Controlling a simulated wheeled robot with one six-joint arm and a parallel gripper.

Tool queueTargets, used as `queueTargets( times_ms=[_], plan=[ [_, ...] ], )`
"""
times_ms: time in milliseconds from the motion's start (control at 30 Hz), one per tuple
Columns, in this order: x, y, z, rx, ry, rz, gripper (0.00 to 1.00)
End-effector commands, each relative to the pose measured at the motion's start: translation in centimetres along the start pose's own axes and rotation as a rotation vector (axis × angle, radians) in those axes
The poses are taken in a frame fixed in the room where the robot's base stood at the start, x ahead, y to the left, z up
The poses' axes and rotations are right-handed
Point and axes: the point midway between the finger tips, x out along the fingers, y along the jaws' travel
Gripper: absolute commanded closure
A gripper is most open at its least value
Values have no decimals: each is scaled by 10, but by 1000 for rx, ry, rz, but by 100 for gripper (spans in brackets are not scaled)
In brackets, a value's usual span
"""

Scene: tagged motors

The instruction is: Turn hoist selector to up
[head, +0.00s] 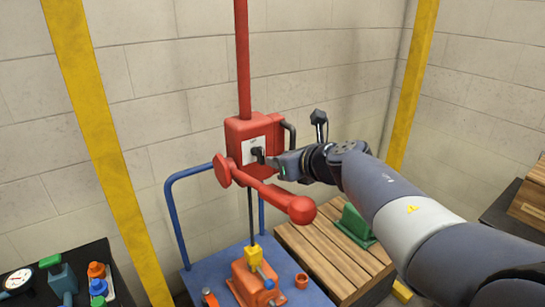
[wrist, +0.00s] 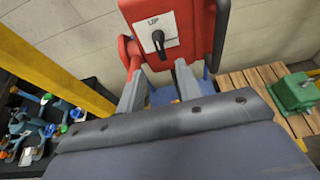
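The hoist selector is a black knob (head: 257,154) on a white plate on the front of a red box (head: 240,132). In the wrist view, the selector (wrist: 158,40) has its handle pointing down, and the word UP is printed above it on the white plate (wrist: 148,24). My gripper (head: 276,163) is just right of the selector in the head view. In the wrist view my gripper (wrist: 160,70) has its two fingers spread apart, with the selector's lower end just beyond the gap between the tips. I cannot tell whether a finger touches it.
A yellow hook block (head: 253,256) hangs over a red motor (head: 246,284) on a blue cart (head: 205,275). A wooden pallet (head: 325,262) bears a green motor (head: 355,223). Yellow posts (head: 95,125) stand by the wall.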

Motion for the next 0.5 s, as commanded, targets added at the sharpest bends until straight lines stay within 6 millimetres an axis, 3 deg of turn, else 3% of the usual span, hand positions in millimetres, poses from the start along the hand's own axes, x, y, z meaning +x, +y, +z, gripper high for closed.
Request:
queueTargets(
  times_ms=[200, 500],
  plan=[
    [-17, 0, 0, -1, 1, -1, 66],
    [-19, 0, 0, -1, 1, 0, 66]
  ],
)
